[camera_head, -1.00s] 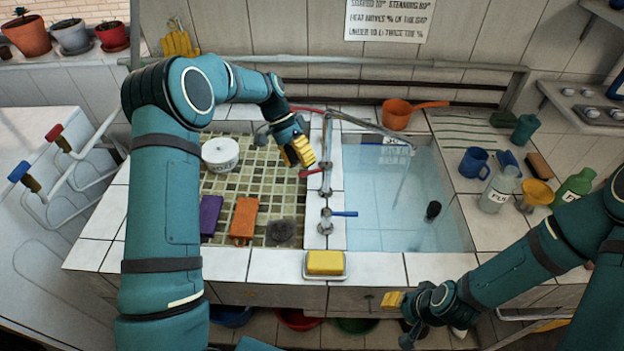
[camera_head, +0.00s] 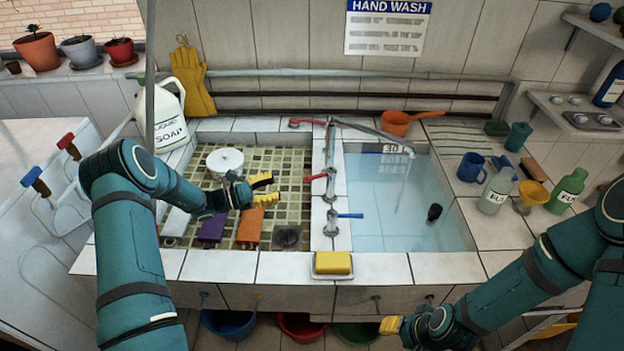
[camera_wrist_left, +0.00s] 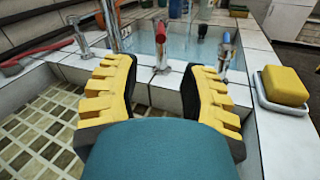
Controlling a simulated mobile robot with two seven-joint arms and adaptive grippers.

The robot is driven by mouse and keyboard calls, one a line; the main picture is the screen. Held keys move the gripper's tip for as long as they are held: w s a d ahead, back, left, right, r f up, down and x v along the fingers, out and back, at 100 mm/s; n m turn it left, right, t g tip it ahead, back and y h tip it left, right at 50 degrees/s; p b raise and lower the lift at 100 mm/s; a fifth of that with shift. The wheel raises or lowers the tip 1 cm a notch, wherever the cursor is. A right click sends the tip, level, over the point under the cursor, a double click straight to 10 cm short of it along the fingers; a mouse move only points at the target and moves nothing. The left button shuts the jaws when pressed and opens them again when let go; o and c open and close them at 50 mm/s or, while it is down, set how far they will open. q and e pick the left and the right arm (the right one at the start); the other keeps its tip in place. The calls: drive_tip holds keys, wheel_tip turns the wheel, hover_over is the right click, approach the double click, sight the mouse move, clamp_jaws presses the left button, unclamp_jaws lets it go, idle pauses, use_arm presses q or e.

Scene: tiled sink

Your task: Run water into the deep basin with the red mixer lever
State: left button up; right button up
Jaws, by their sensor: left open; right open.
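Chrome taps (camera_head: 329,190) stand on the divider between the basins. A blue lever (camera_head: 350,215) is on the front tap. The spout (camera_head: 375,132) reaches over the deep basin (camera_head: 462,228), which holds clear water; a faint stream shows below it. My left gripper (camera_head: 268,189) is open and empty above the tiled basin. My right gripper (camera_head: 390,325) is open before the counter.
The tiled shallow basin (camera_head: 285,160) holds a white tub (camera_head: 225,161), purple block (camera_head: 212,228), orange block (camera_head: 249,228) and dark scrubber (camera_head: 287,236). A yellow sponge (camera_head: 332,262) sits at the front. An orange pan (camera_head: 396,122) stands behind the deep basin; bottles and a mug (camera_head: 472,167) stand right.

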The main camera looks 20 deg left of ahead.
sight(326, 174)
use_arm(q)
drive_tip(key=x, duration=1.2)
drive_tip(key=shift+w+d, duration=0.1)
drive_tip(key=shift+d, duration=0.05)
clamp_jaws()
